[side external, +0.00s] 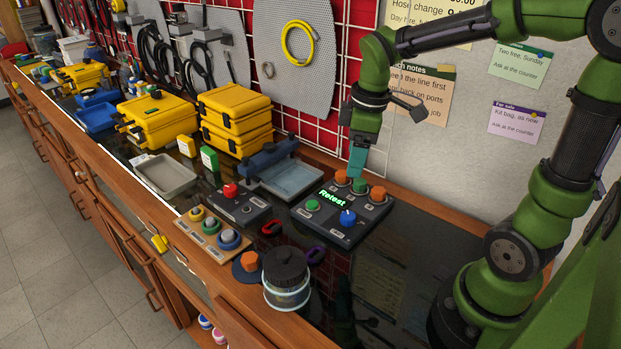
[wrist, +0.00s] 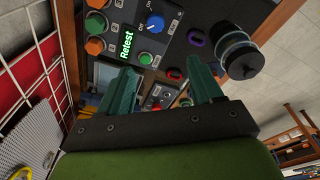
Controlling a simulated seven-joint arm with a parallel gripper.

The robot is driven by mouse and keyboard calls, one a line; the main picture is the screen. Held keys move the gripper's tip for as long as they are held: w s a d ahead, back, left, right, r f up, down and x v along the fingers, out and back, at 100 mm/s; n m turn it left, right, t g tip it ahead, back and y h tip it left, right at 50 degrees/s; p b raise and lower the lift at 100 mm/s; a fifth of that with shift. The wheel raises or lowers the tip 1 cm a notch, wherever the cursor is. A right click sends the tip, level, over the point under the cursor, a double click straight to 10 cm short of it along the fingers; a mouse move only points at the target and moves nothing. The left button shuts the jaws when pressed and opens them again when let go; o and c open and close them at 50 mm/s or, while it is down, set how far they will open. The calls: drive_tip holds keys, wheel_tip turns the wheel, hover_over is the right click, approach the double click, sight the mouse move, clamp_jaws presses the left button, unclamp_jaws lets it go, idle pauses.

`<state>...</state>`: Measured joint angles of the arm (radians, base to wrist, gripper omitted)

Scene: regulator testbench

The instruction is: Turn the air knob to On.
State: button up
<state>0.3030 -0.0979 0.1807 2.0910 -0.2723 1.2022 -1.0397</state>
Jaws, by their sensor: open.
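The blue air knob (side external: 348,217) is on the front part of a dark control panel (side external: 325,222), right of a green button (side external: 312,205). The knob also shows in the wrist view (wrist: 155,22), near the top, with small white labels beside it. I cannot tell surely which label it points to. My gripper (side external: 357,170) is above the back part of the panel, near the back row of orange and green knobs, apart from the blue knob. In the wrist view its two teal fingers (wrist: 160,78) are spread with nothing between them.
The panel display (side external: 332,198) reads "Retest" in green. Left of the panel are a grey tray (side external: 290,180) and a dark box with a red button (side external: 231,190). A lidded jar (side external: 287,280) stands at the front edge. A wire grid wall rises behind.

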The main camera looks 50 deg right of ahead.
sight(348, 216)
drive_tip(key=f+n, duration=0.3)
drive_tip(key=f, duration=0.2)
drive_tip(key=w+f+n+g, duration=0.1)
drive_tip(key=f+n, duration=0.2)
drive_tip(key=f, duration=0.3)
drive_tip(key=d+f+n, duration=0.1)
drive_tip(key=f+n, duration=0.2)
drive_tip(key=f, duration=0.2)
drive_tip(key=shift+w+f, duration=0.15)
drive_tip(key=shift+f, duration=0.15)
drive_tip(key=shift+c, duration=0.3)
drive_tip(key=c, duration=1)
